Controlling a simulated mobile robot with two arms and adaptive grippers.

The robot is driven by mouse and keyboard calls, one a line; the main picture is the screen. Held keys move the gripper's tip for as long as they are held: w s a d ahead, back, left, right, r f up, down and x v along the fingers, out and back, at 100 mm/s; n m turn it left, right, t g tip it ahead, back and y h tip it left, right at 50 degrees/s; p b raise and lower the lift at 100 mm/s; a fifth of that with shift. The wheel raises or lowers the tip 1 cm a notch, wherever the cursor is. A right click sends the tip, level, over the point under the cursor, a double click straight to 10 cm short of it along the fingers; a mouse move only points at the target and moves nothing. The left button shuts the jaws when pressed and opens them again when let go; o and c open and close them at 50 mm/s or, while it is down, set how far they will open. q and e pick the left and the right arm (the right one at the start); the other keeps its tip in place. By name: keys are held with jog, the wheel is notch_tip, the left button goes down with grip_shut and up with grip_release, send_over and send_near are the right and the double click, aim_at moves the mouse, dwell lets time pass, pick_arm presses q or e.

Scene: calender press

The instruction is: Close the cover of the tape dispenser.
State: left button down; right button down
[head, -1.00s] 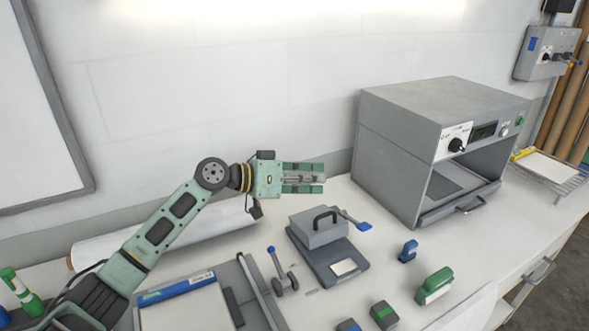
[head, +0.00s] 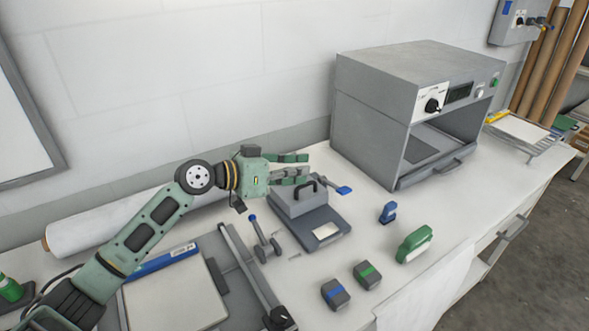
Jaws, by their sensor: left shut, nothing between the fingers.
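My left gripper (head: 304,168) is shut and empty, pointing right above the back of a grey box-like device (head: 300,200) with a black handle on top and a blue-tipped lever at its right. I cannot tell if it touches it. No tape dispenser can be named for sure. A rounded green item with a white lower edge (head: 414,244) stands front right of the grey device and may be it; whether it has an open cover is too small to tell. A small blue item (head: 388,212) stands behind it. My right gripper is not in view.
A large grey press (head: 400,110) stands at the back right. Two small dark blocks (head: 336,293) (head: 367,275) lie in front. A paper trimmer (head: 255,280) and a white roll (head: 130,222) are at left. The bench (head: 455,205) is clear right of the green item.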

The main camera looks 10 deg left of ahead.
pick_arm(q)
jog(key=shift+s+d+f, duration=0.25)
jog(key=shift+d+f, duration=0.05)
jog(key=shift+f, duration=0.1)
jog(key=v, duration=1.2)
